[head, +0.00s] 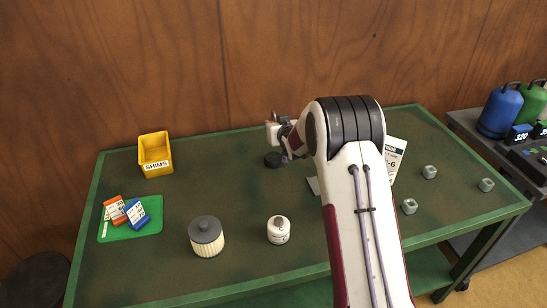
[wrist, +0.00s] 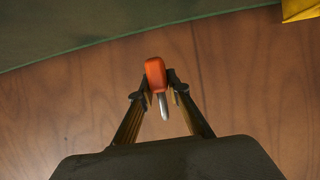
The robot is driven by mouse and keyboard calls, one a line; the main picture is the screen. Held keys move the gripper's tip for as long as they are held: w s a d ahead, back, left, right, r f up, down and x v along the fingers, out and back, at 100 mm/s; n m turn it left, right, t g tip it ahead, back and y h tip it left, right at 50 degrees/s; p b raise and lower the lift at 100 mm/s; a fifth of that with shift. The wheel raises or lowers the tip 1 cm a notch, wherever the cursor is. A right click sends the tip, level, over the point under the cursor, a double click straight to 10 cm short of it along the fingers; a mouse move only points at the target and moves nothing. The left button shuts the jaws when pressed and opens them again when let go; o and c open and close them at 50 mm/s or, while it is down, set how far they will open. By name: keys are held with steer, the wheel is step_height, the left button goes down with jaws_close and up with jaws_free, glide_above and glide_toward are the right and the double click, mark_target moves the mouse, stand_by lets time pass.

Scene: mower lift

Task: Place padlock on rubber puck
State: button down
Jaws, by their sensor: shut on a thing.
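My gripper (wrist: 159,84) is shut on a small orange-red thing with a silver metal part, which I take to be the padlock (wrist: 155,72). The silver part lies between the fingers, and the orange body extends past the fingertips. In the head view my gripper is up over the back of the table, partly hidden by my own arm; I cannot make out the padlock there. A small black disc, probably the rubber puck (head: 273,160), lies on the table close below my gripper in the picture. The puck is not seen in the wrist view.
A yellow SHIMS bin (head: 156,158) stands back left. A green mat (head: 144,231) holds orange and blue packs. Several grey blocks (head: 430,172) and a card (head: 396,151) are right. The wooden wall (head: 180,60) rises behind.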

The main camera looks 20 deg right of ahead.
stand_by(0.3)
glide_above(273, 156)
steer(key=shift+s+f, duration=0.1)
steer(key=shift+f, duration=3)
steer(key=shift+f, duration=1.9)
steer(key=shift+f, duration=0.1)
steer(key=c, duration=1.9)
jaws_free()
